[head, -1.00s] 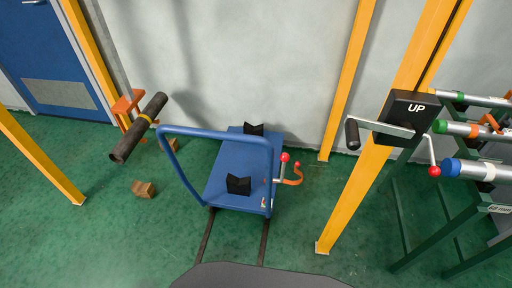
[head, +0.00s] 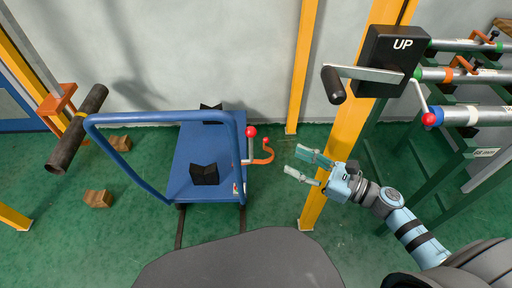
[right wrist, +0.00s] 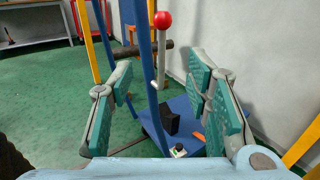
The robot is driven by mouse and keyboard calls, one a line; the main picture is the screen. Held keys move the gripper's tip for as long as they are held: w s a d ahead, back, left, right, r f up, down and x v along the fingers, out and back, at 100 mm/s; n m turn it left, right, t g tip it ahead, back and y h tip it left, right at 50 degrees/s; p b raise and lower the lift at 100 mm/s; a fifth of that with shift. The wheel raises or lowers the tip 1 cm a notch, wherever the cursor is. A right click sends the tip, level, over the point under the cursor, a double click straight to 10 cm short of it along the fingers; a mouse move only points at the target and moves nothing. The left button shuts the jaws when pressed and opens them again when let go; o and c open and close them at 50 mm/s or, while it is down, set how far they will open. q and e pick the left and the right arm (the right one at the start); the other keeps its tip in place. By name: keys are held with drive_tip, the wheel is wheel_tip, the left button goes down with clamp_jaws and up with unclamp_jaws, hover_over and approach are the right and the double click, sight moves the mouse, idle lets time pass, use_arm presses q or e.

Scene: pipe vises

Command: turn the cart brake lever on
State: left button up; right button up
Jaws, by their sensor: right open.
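The cart (head: 205,165) is a blue flatbed with a blue tube handle, standing on floor rails. Its brake lever (head: 250,145) is a grey rod with a red ball on top, standing upright at the cart's right side. An orange hook (head: 266,155) is beside its base. In the right wrist view the lever's red ball (right wrist: 162,20) shows beyond and between my fingers. My right gripper (head: 300,163) is open and empty, a short way right of the lever and apart from it. My left gripper is not in view.
Two black V-blocks (head: 204,174) sit on the cart. A yellow post (head: 345,140) with a black UP crank box (head: 390,62) stands close to my right gripper. A pipe rack (head: 470,75) is at the right. Wooden blocks (head: 97,199) lie on the floor at left.

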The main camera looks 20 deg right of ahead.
sight(251, 146)
drive_tip(key=p+x, duration=0.1)
drive_tip(key=x, duration=1.2)
drive_tip(key=shift+w+r, duration=0.15)
drive_tip(key=shift+w, duration=0.15)
clamp_jaws()
